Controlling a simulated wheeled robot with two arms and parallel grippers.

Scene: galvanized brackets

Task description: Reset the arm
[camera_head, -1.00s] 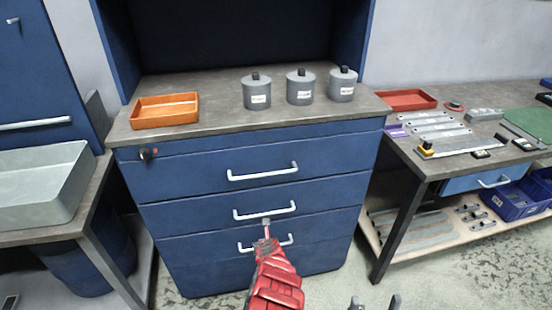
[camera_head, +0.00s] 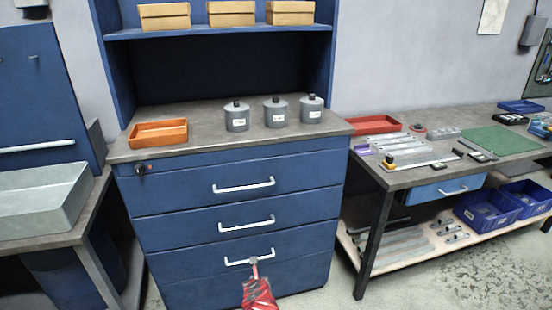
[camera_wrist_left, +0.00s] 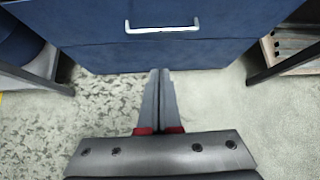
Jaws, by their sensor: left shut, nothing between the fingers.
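My left gripper (camera_head: 254,262) shows at the bottom centre of the head view, on a red arm. It appears in front of the lowest visible white handle of the blue drawer cabinet (camera_head: 185,217). In the left wrist view the two grey fingers (camera_wrist_left: 159,85) are shut against each other with nothing between them. They point at the lower front of the cabinet, and a white drawer handle (camera_wrist_left: 162,28) lies beyond the tips, apart from them. My right gripper is not in view.
On the cabinet top stand an orange tray (camera_head: 158,146) and three grey canisters (camera_head: 237,120). A workbench (camera_head: 405,178) with metal brackets and a red tray (camera_head: 375,124) stands at right, blue bins (camera_head: 487,212) below. A grey bin (camera_head: 40,205) sits left. Floor is open between cabinet and workbench.

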